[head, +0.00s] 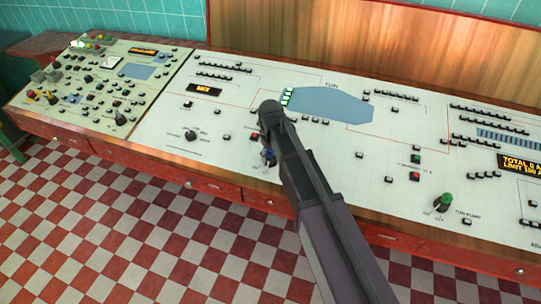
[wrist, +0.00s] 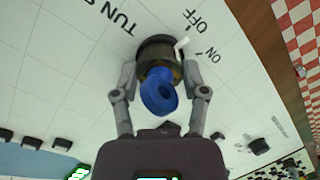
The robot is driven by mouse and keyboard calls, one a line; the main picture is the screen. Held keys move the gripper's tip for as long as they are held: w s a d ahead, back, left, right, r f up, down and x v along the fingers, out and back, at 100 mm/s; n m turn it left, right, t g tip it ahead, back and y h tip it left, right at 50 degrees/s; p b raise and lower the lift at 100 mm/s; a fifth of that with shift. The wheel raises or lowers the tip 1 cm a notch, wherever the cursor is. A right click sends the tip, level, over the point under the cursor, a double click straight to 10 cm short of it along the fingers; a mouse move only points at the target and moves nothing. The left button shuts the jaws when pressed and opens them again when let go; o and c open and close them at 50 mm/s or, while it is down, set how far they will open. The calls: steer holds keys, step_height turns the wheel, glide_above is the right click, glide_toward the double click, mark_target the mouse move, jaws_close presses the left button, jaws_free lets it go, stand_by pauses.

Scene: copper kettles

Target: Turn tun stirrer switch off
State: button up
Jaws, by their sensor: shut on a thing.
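In the wrist view the tun stirrer switch (wrist: 157,52) is a round knob with a dark base, a blue part facing me and a small white pointer. Printed beside it are "TUN S", partly hidden, and the labels "ON" and "OFF". The pointer is on the side of these labels; I cannot tell which one it lines up with. My gripper (wrist: 160,72) is shut on the knob, one finger on each side. In the head view a bit of blue of the switch (head: 270,154) shows beside my gripper (head: 267,148); my arm hides the area behind it.
The white control panel (head: 225,110) carries rows of small black buttons and a blue tun display (head: 330,104). A green-topped switch (head: 444,202) stands at the right, by "TUN PUMP". A black knob (head: 191,135) stands to the left. The checkered floor (head: 110,215) in front is clear.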

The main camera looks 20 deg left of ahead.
steer(key=o, duration=1.2)
steer(key=shift+c, duration=0.2)
steer(key=shift+m, duration=0.5)
steer(key=m, duration=0.3)
steer(key=shift+m, duration=0.3)
steer(key=m, duration=0.4)
step_height(320, 180, up, 14)
steer(key=p, duration=1.3)
steer(key=shift+m+p, duration=0.3)
steer(key=shift+p, duration=0.1)
steer(key=shift+f, duration=0.1)
steer(key=shift+d, duration=0.1)
